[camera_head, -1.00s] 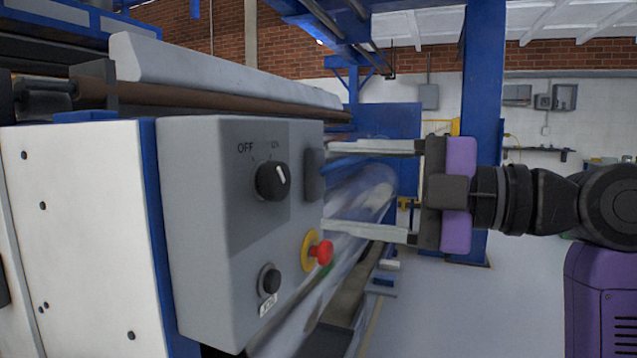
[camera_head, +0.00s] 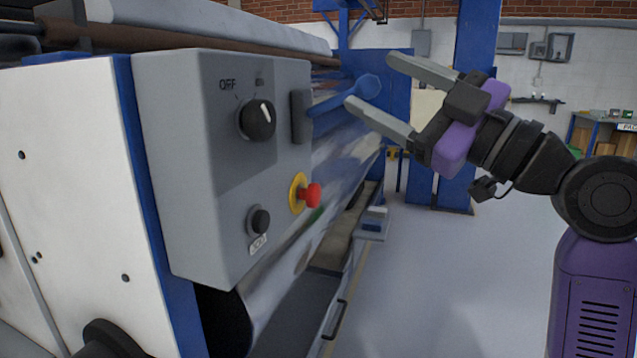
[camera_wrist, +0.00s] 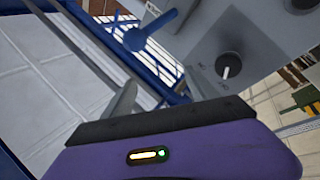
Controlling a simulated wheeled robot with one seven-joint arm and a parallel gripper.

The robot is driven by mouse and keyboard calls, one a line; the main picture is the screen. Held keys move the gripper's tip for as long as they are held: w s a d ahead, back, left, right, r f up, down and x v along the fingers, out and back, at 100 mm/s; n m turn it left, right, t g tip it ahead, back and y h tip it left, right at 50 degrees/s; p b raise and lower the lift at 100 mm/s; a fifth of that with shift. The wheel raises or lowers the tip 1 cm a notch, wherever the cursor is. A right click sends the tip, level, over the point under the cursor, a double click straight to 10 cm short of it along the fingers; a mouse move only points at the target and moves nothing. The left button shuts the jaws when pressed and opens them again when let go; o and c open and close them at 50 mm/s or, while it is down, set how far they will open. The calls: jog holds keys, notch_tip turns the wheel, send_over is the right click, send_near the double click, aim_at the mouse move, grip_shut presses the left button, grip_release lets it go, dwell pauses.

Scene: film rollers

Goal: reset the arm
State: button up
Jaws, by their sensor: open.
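My gripper (camera_head: 368,82) is open and empty in the head view, right of the grey control box (camera_head: 185,235) and apart from it. Its two long grey fingers point up and left, and the wrist is tilted. In the wrist view the gripper's dark and purple body fills the bottom, with the fingers only partly visible. The control box carries a black rotary knob (camera_head: 257,120), a red emergency button (camera_head: 311,195) with a yellow ring, and a black jog button (camera_head: 259,220). The knob also shows in the wrist view (camera_wrist: 228,66).
A blue lever (camera_head: 345,95) with a round end sticks out beside the box, close to the fingertips; it also shows in the wrist view (camera_wrist: 150,30). Film rollers (camera_head: 345,150) run behind the box. A blue post (camera_head: 480,40) stands behind my arm. The floor (camera_head: 460,280) below is clear.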

jog(key=d+f+m+t+h, duration=0.4)
jog(key=d+f+m+h, duration=0.1)
jog(key=f+m, duration=0.25)
jog(key=d+f+m+t+h, duration=0.35)
jog(key=f+m+h, duration=0.2)
jog(key=f, duration=0.35)
jog(key=s+d+f+m+h, duration=0.2)
jog(key=s+f+m+h, duration=0.15)
jog(key=s+f, duration=0.35)
jog(key=s+d+f+m+h, duration=0.3)
jog(key=s+f+m, duration=0.15)
jog(key=f, duration=0.45)
jog(key=s+a+f+n+g, duration=0.15)
jog(key=s+f, duration=0.35)
jog(key=s, duration=0.5)
jog(key=s+f+g, duration=0.3)
jog(key=s+f, duration=0.3)
jog(key=s, duration=0.5)
jog(key=s+a+f+n+g, duration=0.1)
jog(key=s+f+g, duration=0.3)
jog(key=s, duration=0.6)
notch_tip(320, 180, up, 16)
jog(key=t+p, duration=0.1)
jog(key=p, duration=1.6)
jog(key=shift+d+y, duration=0.2)
jog(key=shift+y, duration=0.1)
